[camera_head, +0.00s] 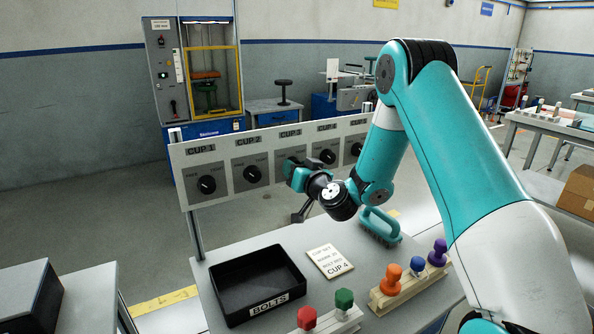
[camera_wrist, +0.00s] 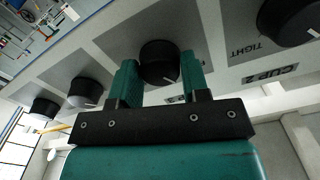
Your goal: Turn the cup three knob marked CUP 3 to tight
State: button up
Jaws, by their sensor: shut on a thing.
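The grey knob board (camera_head: 220,155) carries a row of black knobs under CUP labels. The CUP 3 label (camera_head: 289,132) shows above my gripper (camera_head: 291,170), which hides the CUP 3 knob in the head view. In the wrist view my gripper (camera_wrist: 162,82) has its two teal fingers on either side of a round black knob (camera_wrist: 160,60), shut on it. This is the CUP 3 knob, beside the one labelled CUP 2 (camera_wrist: 278,72).
The CUP 2 knob (camera_head: 252,174) and CUP 4 knob (camera_head: 327,157) flank my gripper closely. Below on the table are a black BOLTS tray (camera_head: 229,313), a CUP 4 card (camera_head: 330,261), a teal brush (camera_head: 381,226) and coloured pegs in wooden holders.

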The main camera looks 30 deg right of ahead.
jog(key=shift+d+m+p, duration=0.1)
jog(key=shift+m+p, duration=0.55)
jog(key=shift+m, duration=6.75)
jog(key=o, duration=0.9)
